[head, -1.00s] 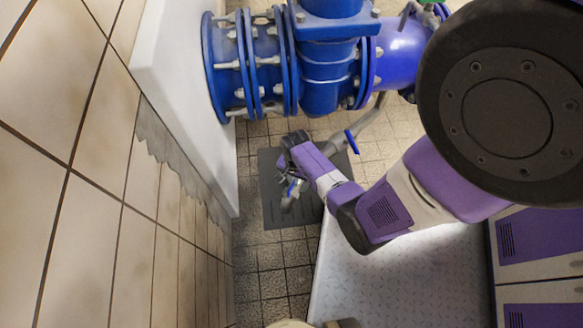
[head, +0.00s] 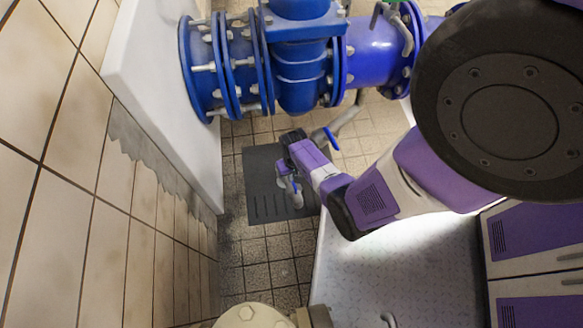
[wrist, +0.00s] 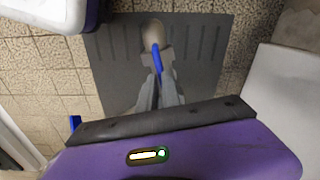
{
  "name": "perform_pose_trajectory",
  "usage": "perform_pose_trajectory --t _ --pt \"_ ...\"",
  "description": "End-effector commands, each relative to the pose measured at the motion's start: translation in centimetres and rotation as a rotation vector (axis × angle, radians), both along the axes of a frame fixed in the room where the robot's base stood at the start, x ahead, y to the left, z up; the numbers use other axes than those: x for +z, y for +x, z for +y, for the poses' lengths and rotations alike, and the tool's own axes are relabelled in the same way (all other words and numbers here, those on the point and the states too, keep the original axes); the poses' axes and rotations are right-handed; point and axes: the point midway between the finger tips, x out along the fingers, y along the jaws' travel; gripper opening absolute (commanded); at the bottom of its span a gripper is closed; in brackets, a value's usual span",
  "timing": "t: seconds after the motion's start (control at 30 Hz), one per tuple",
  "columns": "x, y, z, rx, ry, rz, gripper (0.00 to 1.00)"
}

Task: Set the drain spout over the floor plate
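The drain spout (head: 297,201) is a pale grey curved piece with a blue lever, below my gripper in the head view. In the wrist view its rounded end (wrist: 153,36) and blue lever (wrist: 157,62) show over the floor plate. My gripper (wrist: 157,84) has its grey fingers closed in on the spout just behind the lever; the exact contact is partly hidden. The floor plate (head: 264,190) is a dark grey slotted sheet on the tiles. The spout appears over its right part in the head view. The height of the gap cannot be told.
A large blue flanged pipe (head: 300,60) crosses the top. A grey branch pipe with another blue lever (head: 331,138) lies right of my gripper. A white block (head: 165,90) and tiled wall (head: 60,200) stand at left. Purple cabinets (head: 536,235) stand at right.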

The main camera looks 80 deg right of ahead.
Motion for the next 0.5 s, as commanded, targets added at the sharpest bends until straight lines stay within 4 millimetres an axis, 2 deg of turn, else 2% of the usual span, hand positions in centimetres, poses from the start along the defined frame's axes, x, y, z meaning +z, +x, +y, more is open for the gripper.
perform_pose_trajectory --t 0.03,0.07,0.1,0.37,0.5 --pt "-1.2 -1.4 1.7 0.000 0.035 0.026 0.25" --pt "-1.1 -1.4 1.7 0.000 0.034 0.024 0.30" --pt "-1.0 -1.3 1.6 0.000 0.032 0.022 0.32" --pt "-0.7 -0.9 1.3 -0.001 0.023 0.014 0.32" --pt "0.4 -1.1 1.6 0.000 0.022 0.014 0.32"
